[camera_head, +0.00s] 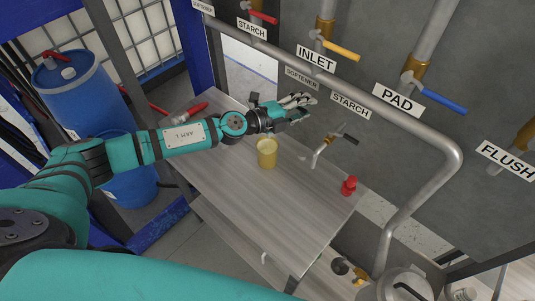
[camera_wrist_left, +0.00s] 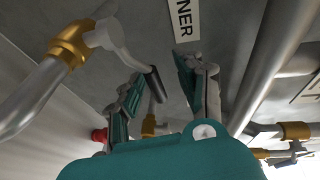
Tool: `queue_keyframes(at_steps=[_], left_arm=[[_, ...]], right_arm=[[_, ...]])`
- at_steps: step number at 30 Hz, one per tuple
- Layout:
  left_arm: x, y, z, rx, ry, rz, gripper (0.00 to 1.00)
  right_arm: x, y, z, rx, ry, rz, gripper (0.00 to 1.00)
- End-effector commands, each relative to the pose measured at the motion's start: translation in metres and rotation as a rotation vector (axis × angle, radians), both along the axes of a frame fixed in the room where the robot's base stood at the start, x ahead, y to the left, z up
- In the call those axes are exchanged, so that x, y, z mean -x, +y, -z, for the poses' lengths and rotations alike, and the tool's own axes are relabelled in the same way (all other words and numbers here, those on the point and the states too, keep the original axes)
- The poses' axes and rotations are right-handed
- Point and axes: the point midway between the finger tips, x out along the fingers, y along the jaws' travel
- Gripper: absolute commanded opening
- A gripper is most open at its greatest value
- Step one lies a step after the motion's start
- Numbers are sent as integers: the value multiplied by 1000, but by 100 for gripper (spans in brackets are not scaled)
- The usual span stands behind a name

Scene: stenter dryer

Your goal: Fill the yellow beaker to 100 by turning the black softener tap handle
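The yellow beaker (camera_head: 267,153) stands upright on the wood-grain table, just below my left gripper (camera_head: 300,107) in the head view. Its fill level and marks cannot be read. The left gripper is at the wall under the SOFTENER label (camera_head: 301,78) and hides that tap in the head view. In the left wrist view, the tap's brass fitting (camera_wrist_left: 68,47) and black handle (camera_wrist_left: 155,85) show. The left gripper (camera_wrist_left: 165,85) has its fingers apart, with the handle appearing in the gap between them; contact cannot be told. My right gripper is not in view.
A second tap (camera_head: 328,148) with a dark handle sits under the STARCH label (camera_head: 350,105). A red object (camera_head: 349,186) stands at the table's right edge. Red items (camera_head: 190,113) lie at the far left. A grey pipe (camera_head: 425,137) runs along the wall. The table front (camera_head: 285,215) is clear.

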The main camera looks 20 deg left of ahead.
Motion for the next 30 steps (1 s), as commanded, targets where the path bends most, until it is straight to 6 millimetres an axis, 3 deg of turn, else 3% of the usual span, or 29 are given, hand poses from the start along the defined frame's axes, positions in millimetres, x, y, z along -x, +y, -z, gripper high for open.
queue_keyframes(at_steps=[5, 18, 30], left_arm=[[7, 6, 1, -3, 3, 0, 37], [48, 39, -8, -2, 5, 2, 37], [84, 70, -14, -2, 5, 1, 37]], right_arm=[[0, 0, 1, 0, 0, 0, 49], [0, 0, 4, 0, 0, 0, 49], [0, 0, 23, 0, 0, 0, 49]])
